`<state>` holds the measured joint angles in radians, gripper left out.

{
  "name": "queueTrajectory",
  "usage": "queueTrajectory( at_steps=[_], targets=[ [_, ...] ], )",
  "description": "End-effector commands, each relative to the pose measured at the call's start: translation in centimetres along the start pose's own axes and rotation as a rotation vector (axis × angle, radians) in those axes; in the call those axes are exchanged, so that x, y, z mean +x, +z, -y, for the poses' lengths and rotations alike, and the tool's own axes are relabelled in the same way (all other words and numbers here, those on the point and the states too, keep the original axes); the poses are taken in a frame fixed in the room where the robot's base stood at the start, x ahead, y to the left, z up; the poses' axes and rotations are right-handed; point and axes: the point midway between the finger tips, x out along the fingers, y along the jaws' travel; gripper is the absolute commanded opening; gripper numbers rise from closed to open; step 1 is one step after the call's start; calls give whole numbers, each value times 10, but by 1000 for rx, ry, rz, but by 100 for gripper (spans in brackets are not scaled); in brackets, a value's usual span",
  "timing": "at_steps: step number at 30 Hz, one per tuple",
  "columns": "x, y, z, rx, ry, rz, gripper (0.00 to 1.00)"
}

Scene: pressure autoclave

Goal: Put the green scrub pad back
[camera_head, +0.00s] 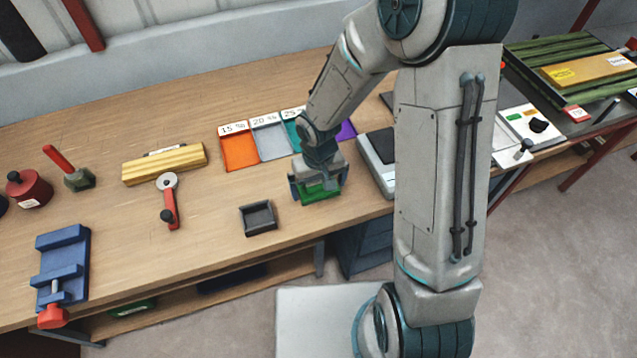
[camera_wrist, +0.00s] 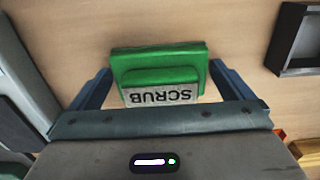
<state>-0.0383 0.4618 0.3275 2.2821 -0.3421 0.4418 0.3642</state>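The green scrub pad (camera_wrist: 160,62) is a green block with a grey label reading SCRUB, upside down in the wrist view. It also shows in the head view (camera_head: 320,193) under my gripper, near the front edge of the bench. My gripper (camera_head: 318,182) points down with one finger on each side of the pad. In the wrist view the fingertips (camera_wrist: 160,68) meet its left and right edges. I cannot tell whether the pad touches the bench. A small dark square tray (camera_head: 259,230) lies empty just left of it, also in the wrist view (camera_wrist: 283,48).
A grey device (camera_head: 375,168) stands to the right. A yellow wooden block (camera_head: 165,165), a red-handled tool (camera_head: 169,203) and a blue vise (camera_head: 62,262) lie left.

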Motion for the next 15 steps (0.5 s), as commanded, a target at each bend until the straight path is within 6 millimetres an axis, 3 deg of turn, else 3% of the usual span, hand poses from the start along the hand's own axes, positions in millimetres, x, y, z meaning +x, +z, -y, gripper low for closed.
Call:
queueTrajectory(
  at_steps=[7, 15],
  targets=[
    [-13, -1, 0, 3, 0, -4, 100],
    [-62, -2, -1, 3, 2, -7, 100]
  ],
)
